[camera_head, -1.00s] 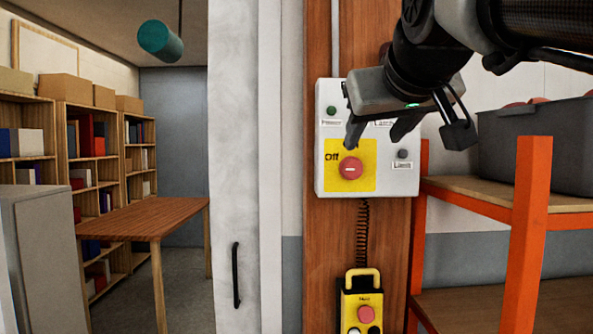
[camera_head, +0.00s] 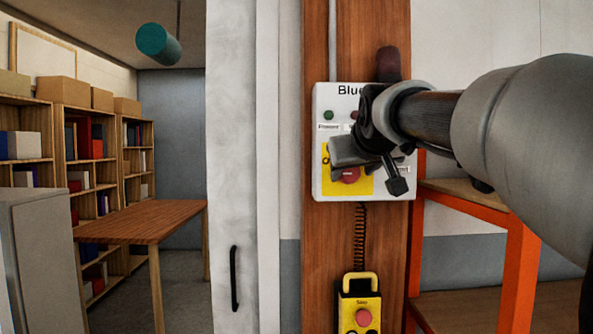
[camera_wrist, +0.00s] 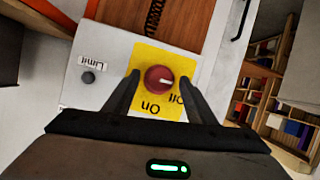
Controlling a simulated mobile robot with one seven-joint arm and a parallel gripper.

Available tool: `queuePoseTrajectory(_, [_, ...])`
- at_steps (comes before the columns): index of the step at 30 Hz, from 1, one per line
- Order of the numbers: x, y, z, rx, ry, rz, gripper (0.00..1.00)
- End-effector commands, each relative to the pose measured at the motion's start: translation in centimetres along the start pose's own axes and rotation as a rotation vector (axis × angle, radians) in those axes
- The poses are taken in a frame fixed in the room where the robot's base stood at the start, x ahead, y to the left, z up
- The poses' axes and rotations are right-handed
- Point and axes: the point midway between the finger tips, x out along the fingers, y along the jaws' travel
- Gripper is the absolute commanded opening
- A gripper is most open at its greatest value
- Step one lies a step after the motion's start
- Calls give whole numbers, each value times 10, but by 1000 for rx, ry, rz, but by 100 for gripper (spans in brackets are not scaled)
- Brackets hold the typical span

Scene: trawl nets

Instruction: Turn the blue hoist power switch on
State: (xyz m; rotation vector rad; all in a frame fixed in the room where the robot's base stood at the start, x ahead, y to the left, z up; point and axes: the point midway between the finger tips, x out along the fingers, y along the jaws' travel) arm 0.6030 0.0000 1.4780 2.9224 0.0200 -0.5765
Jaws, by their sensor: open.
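The hoist switch box (camera_head: 322,182) is a white panel on a wooden post, with "Blue" lettered at its top in the head view. Its red rotary knob (camera_wrist: 158,79) sits on a yellow plate (camera_wrist: 150,55) marked "On" and "Off". In the wrist view the knob's white mark points toward the "Off" side. My gripper (camera_wrist: 160,92) is open, with one finger on each side of the knob; I cannot tell whether either finger touches it. In the head view my gripper (camera_head: 352,170) covers much of the panel, and the knob (camera_head: 349,175) shows just below it.
A yellow pendant control (camera_head: 361,306) hangs below on a coiled cord. An orange-framed shelf (camera_head: 515,265) stands close on the right. A grey "Limit" button (camera_wrist: 88,77) is beside the yellow plate. A door handle (camera_head: 234,278) and wooden table (camera_head: 140,222) are left.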

Motion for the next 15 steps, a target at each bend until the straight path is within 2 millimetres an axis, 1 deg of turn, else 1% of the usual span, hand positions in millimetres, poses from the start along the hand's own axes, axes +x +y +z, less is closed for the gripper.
queuePoseTrajectory(3, [6, 0, 0, 0, 0, 0, 51])
queuePoseTrajectory(11, [7, 0, 0, 0, 1, 0, 51])
queuePoseTrajectory(14, [7, 0, 0, 0, 0, 0, 36])
queuePoseTrajectory(15, [7, 0, 0, 0, 0, 0, 29])
